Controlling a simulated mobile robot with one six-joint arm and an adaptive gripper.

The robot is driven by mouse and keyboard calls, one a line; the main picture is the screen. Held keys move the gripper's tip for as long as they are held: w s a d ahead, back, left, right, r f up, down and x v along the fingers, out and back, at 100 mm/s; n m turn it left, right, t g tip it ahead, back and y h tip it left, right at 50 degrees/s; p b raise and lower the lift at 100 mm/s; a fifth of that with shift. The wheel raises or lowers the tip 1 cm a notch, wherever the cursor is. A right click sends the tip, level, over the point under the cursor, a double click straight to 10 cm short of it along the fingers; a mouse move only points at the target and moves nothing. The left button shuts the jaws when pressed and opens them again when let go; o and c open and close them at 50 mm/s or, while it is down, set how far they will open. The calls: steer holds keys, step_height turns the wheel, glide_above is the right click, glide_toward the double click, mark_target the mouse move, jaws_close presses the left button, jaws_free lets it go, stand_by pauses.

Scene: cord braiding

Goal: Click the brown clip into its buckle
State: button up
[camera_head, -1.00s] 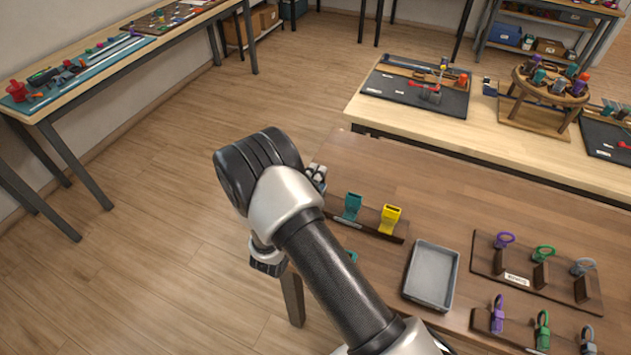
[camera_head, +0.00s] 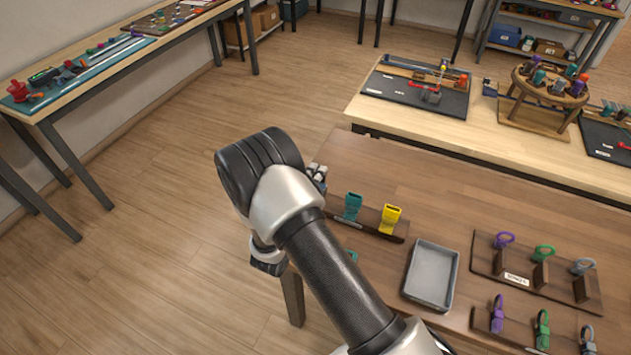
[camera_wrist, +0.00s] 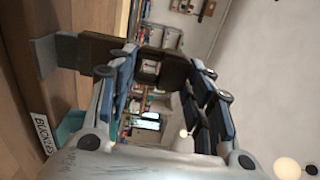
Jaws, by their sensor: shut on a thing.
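My gripper (camera_wrist: 170,78) is shut on the brown clip (camera_wrist: 172,70), which shows between the fingertips in the wrist view. A dark brown block (camera_wrist: 95,50), which looks like the brown buckle, sticks out from the rack just left of the clip. The two look very close, but I cannot tell whether the clip is inside it. In the head view my arm hides the clip and the brown buckle; only a small part of my gripper (camera_head: 317,177) shows beside the arm, at the rack's left end.
A teal buckle (camera_head: 352,206) and a yellow buckle (camera_head: 390,217) stand on the rack. The label "BUCKLES" (camera_wrist: 42,132) shows in the wrist view. A grey tray (camera_head: 431,274) and wooden racks with purple, green and grey pieces (camera_head: 536,275) are to the right.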

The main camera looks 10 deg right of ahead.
steer(key=shift+f, duration=0.35)
jaws_close()
steer(key=shift+d+f, duration=0.1)
steer(key=shift+f, duration=0.2)
steer(key=o, duration=1.1)
jaws_free()
steer(key=shift+c, duration=0.2)
steer(key=shift+o, duration=1.3)
steer(key=shift+w+d+f, duration=0.15)
steer(key=shift+w+f, duration=0.05)
steer(key=shift+w, duration=0.05)
steer(key=shift+o, duration=1)
steer(key=shift+r, duration=0.2)
